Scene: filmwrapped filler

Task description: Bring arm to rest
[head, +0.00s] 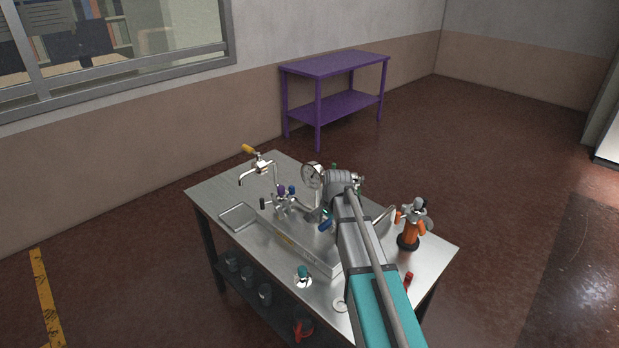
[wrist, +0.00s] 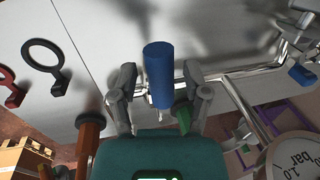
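My arm reaches over the steel workbench (head: 213,191) from the lower right in the head view. My gripper (wrist: 158,88) shows in the wrist view with its two grey fingers spread apart. A blue cylindrical handle (wrist: 158,72) appears between the fingers, with a visible gap on each side. I cannot tell how far it lies from the fingertips in depth. In the head view a blue part (head: 325,226) shows beside my wrist, and the fingers are hard to make out there.
A pressure gauge (head: 312,175), a tap with a yellow handle (head: 249,149) and other valve fittings stand on the bench. An orange and black device (head: 411,228) stands at its right. Jars (head: 264,293) sit on the lower shelf. A purple table (head: 335,64) stands behind, with open floor to its right.

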